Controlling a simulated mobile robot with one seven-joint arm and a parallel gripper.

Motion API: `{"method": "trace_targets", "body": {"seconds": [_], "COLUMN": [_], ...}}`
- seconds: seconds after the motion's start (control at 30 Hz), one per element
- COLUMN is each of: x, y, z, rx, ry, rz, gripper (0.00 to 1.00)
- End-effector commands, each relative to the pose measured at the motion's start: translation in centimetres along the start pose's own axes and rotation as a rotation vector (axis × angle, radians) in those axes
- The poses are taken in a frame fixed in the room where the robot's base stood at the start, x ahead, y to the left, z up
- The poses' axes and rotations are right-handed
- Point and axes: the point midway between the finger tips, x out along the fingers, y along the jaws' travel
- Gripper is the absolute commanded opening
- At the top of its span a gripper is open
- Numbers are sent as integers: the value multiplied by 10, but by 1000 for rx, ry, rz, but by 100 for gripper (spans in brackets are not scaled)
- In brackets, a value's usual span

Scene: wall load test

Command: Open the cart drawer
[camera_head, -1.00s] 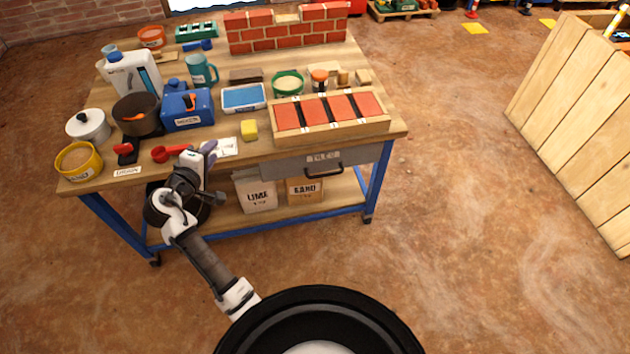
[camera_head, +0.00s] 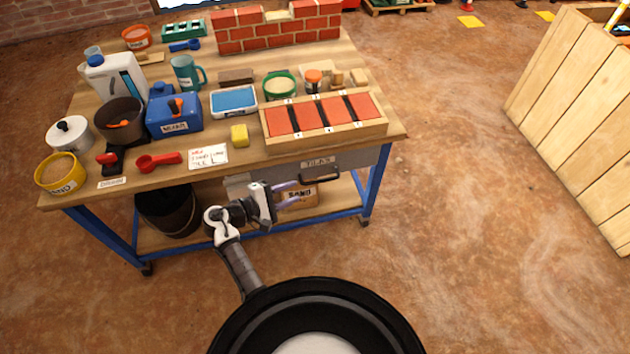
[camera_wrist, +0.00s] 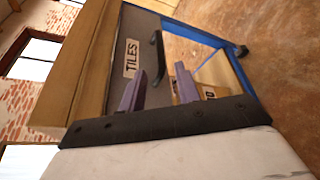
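The cart (camera_head: 225,170) is a wooden-topped workbench with blue legs. Its grey drawer (camera_head: 345,160), labelled TILES, sits under the front edge and looks shut. The dark bar handle (camera_head: 322,176) is on the drawer front; in the wrist view the handle (camera_wrist: 157,55) stands out from the grey drawer front (camera_wrist: 120,85). My gripper (camera_head: 306,184) is in front of the drawer at the handle. In the wrist view my gripper (camera_wrist: 160,70) is open, its two purple fingers either side of the handle's near end. I cannot tell whether they touch it.
A brick tray (camera_head: 325,133), a yellow sponge (camera_head: 239,135) and several tools and tubs cover the cart top. A wooden crate (camera_head: 580,110) is at right; floor between is clear.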

Motion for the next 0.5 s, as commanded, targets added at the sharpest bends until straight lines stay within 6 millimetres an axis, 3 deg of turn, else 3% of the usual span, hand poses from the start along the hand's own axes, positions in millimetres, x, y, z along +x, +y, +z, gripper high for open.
{"method": "trace_targets", "body": {"seconds": [0.3,0.5], "x": [65,85], "y": [0,0], "z": [0,0], "rx": [2,3], "ry": [0,2], "rz": [-2,-1], "gripper": [33,33]}}
